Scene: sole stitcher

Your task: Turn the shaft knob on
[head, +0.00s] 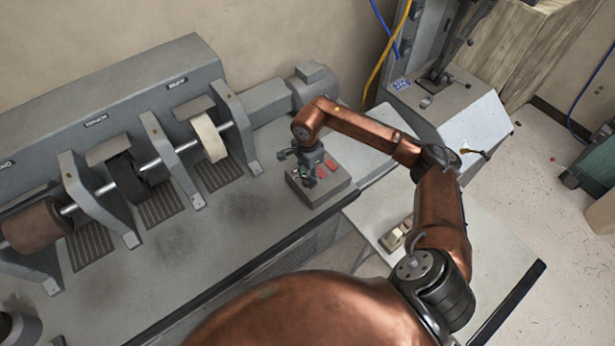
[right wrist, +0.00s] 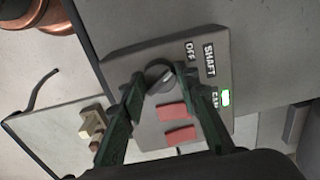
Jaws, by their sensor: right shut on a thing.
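The grey control box (head: 335,188) stands on the bench right of the sanding machine. In the right wrist view its face (right wrist: 120,62) carries a round grey shaft knob (right wrist: 158,75), with the labels "OFF" and "SHAFT" beside it. Two red buttons (right wrist: 175,122) sit by the knob. My right gripper (head: 308,170) reaches down over the box. In the right wrist view its green fingers (right wrist: 160,82) close on both sides of the knob. The fingers partly hide the knob, and I cannot tell its exact setting. My left gripper is not in view.
A bright green light (right wrist: 225,97) glows on the box face. The sanding machine (head: 150,95) with several wheels on a shaft fills the left. A small beige part (head: 395,234) lies on the light table (head: 375,215). A grey machine (head: 450,105) stands at back right.

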